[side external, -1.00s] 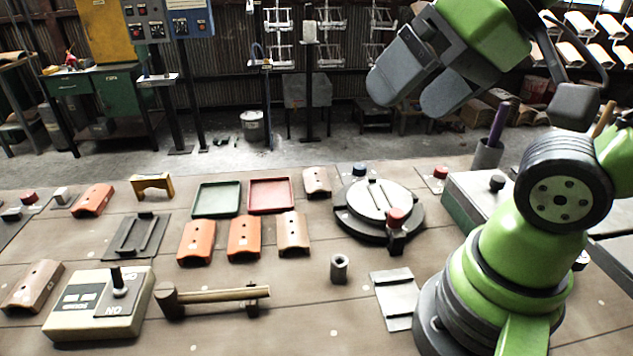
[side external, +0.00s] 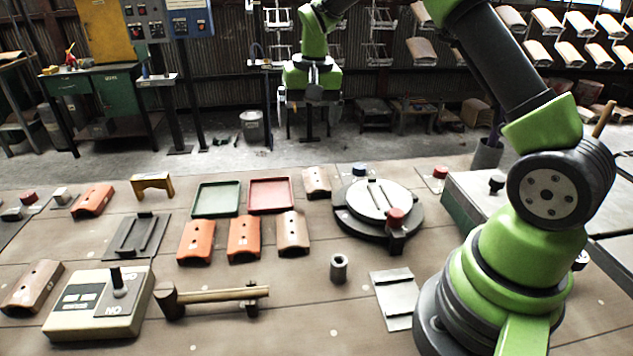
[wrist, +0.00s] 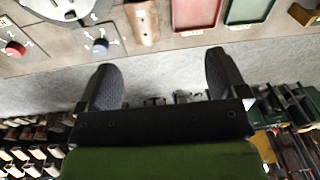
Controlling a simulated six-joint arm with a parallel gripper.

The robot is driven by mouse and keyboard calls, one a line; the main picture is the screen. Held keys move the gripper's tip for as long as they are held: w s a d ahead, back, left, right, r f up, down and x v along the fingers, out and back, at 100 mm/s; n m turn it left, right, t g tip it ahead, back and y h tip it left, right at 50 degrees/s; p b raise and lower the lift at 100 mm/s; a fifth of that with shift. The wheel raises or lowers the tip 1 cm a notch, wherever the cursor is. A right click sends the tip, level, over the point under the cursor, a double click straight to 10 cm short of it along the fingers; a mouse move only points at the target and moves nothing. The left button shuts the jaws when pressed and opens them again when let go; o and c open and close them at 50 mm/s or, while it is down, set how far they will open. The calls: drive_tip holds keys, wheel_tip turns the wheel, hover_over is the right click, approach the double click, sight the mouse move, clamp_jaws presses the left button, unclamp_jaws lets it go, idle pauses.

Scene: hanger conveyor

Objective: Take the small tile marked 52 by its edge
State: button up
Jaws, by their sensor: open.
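I cannot read 52 on any tile. A small brown tile (side external: 317,182) lies at the bench's back edge, right of the red tray; in the wrist view the tile (wrist: 142,22) has a white label too small to read. Two orange tiles (side external: 196,240) (side external: 244,238) and a tan tile (side external: 293,233) lie in a row before the trays. My gripper (side external: 309,104) hangs beyond the bench's back edge, empty and apart from every tile. In the wrist view its fingers (wrist: 162,62) are wide apart over the floor.
Green (side external: 216,199) and red (side external: 271,195) trays, a round turntable (side external: 379,200), a hammer (side external: 215,294) and a switch box (side external: 98,303) stand on the bench. More tiles (side external: 545,22) hang on racks at the back right.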

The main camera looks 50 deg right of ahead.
drive_tip(key=g, duration=0.1)
hover_over(318, 183)
drive_tip(key=shift+m, duration=0.4)
drive_tip(key=f, duration=1.1)
drive_tip(key=shift+w+a+f, duration=0.15)
drive_tip(key=shift+w+f, duration=0.1)
drive_tip(key=shift+f, duration=0.15)
drive_tip(key=shift+d+f, duration=0.2)
drive_tip(key=shift+f, duration=1.4)
drive_tip(key=shift+d+f, duration=0.15)
drive_tip(key=shift+f, duration=1.4)
drive_tip(key=c, duration=1)
